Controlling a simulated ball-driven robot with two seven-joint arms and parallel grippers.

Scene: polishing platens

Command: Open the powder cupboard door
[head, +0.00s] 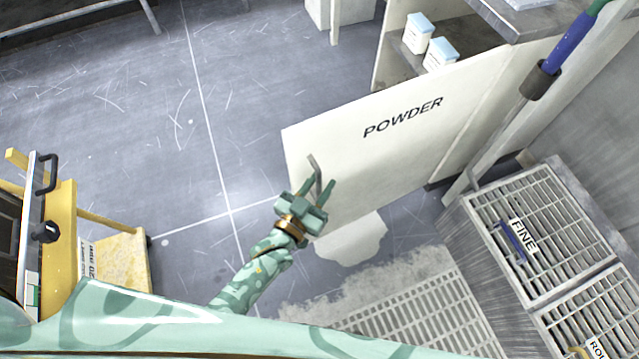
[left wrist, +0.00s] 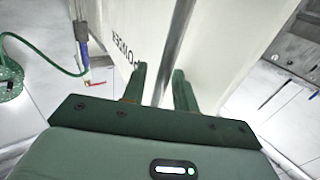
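The powder cupboard door (head: 390,150) is a cream panel marked POWDER. It stands swung out from the cupboard (head: 392,62), whose open inside shows at the top. The door also shows in the left wrist view (left wrist: 125,22). A grey bar handle (head: 314,168) is near the door's free edge. My left gripper (head: 309,190) is at the handle, with its fingers spread apart on either side of it. In the left wrist view the fingers (left wrist: 159,82) are also apart, in front of the door; contact with the handle cannot be told. My right gripper is not in view.
White tubs with blue lids (head: 418,32) stand inside the cupboard. A metal grate unit marked FINE (head: 545,215) is at the right. A yellow step (head: 120,262) and cart are at the left. The grey floor (head: 130,110) left of the door is clear.

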